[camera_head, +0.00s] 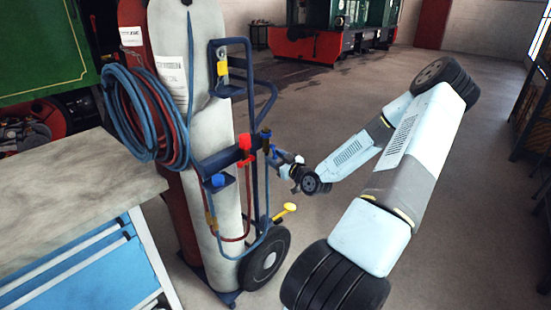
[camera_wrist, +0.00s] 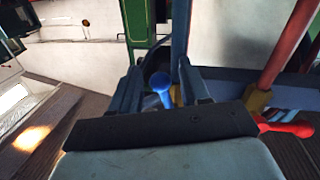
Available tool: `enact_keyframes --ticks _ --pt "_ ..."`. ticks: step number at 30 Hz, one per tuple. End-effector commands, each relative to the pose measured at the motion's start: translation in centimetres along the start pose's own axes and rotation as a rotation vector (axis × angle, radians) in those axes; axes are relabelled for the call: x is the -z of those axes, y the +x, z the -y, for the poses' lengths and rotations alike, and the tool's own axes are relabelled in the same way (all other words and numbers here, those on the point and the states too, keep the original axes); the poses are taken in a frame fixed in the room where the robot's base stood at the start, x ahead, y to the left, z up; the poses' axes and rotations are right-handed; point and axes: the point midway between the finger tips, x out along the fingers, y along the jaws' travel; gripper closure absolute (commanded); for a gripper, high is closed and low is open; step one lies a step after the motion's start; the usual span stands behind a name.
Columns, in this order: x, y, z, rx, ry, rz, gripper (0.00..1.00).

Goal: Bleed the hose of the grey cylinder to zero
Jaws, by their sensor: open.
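The grey cylinder (camera_head: 212,135) stands upright on a blue trolley. A blue hose and a red hose (camera_head: 145,120) hang coiled at its left. A blue-capped fitting (camera_head: 218,181) and a red one (camera_head: 245,141) sit on the trolley's front. My gripper (camera_head: 277,157) is at the trolley's right side, close to a dark blue upright handle. In the wrist view my gripper (camera_wrist: 158,72) is open, with a blue round-ended lever (camera_wrist: 161,84) between its fingers. I cannot tell whether they touch it. A red lever (camera_wrist: 288,128) is at the right. The lever's base is hidden by my gripper.
A dark red cylinder (camera_head: 134,28) stands beside the grey one. A yellow lever (camera_head: 285,210) sticks out low by the trolley wheel (camera_head: 264,258). A workbench (camera_head: 75,195) with blue drawers is at the left. Open floor lies behind and right of my arm.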

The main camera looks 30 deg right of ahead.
Motion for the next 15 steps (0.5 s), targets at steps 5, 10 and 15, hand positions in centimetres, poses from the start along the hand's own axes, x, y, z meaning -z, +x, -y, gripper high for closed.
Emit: enact_keyframes --ticks 5,10,15 --pt "0.01 0.59 0.03 0.0 -0.001 0.0 0.54" --pt "0.0 0.59 0.03 0.0 0.0 0.0 0.54" --pt "0.0 0.58 0.04 0.001 0.0 0.0 0.66"
